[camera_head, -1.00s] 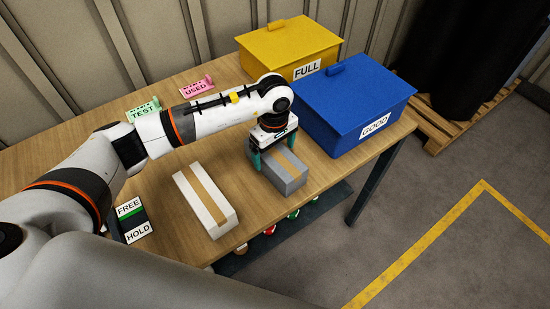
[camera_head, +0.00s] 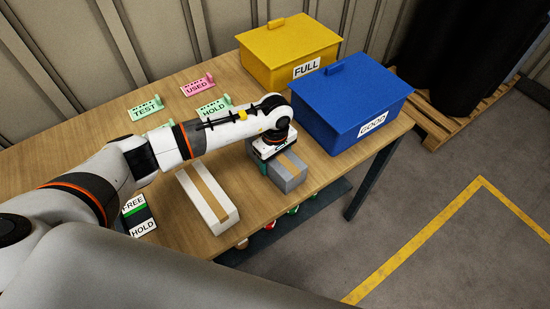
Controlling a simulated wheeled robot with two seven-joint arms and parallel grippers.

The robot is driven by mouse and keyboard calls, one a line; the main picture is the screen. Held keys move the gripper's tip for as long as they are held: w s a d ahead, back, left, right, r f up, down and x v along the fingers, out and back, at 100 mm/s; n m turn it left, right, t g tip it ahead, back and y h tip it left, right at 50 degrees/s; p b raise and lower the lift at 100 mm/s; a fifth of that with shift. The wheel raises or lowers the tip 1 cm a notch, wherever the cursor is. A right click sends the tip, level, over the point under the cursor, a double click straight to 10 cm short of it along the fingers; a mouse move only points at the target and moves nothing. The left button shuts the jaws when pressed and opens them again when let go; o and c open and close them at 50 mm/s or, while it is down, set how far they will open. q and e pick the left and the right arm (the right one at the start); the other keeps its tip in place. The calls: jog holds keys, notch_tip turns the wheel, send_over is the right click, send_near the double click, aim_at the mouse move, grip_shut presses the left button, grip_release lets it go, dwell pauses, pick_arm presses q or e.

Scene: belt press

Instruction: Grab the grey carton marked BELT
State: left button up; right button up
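My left gripper (camera_head: 272,164) is low over the carton's far end, pointing down. One teal finger shows at the carton's left side; the other is hidden, so I cannot tell whether the fingers press on it. My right gripper is not in view.
A white carton (camera_head: 207,200) with tan tape lies to the left. A blue GOOD box (camera_head: 352,105) and a yellow FULL box (camera_head: 288,48) stand behind and right.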

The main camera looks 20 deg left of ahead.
pick_arm(q)
jog(key=shift+c, duration=0.5)
jog(key=shift+w+r, duration=0.15)
jog(key=shift+r, duration=0.15)
notch_tip(320, 180, up, 8)
jog(key=b, duration=0.3)
jog(key=shift+r, duration=0.75)
